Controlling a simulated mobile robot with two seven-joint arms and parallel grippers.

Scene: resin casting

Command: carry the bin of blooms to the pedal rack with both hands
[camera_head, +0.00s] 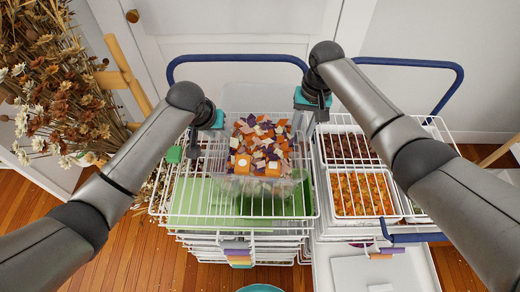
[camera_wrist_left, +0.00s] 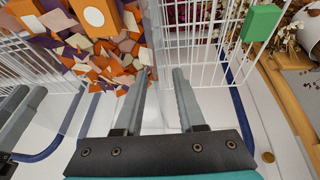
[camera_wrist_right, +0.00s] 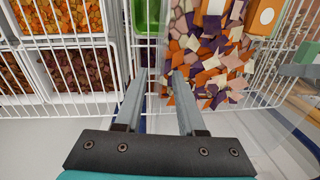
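The bin of blooms (camera_head: 234,184) is a clear box heaped with orange, purple and pink pieces, standing at a white wire rack (camera_head: 166,213) in the middle of the head view. I cannot tell whether it rests on the wires. Its pieces also show in the left wrist view (camera_wrist_left: 110,62) and right wrist view (camera_wrist_right: 210,62). My left gripper (camera_wrist_left: 160,74) is at the bin's left side, fingers apart. My right gripper (camera_wrist_right: 160,76) is at its right far side, fingers apart. The clear bin wall appears near both fingertip pairs; contact cannot be told.
To the right, wire baskets hold a tray of dark red pieces (camera_head: 349,148) and a tray of orange pieces (camera_head: 361,194). Blue rails (camera_head: 237,58) stand behind. Dried flowers (camera_head: 62,85) fill the left. A green clip (camera_head: 174,154) sits on the rack's left edge.

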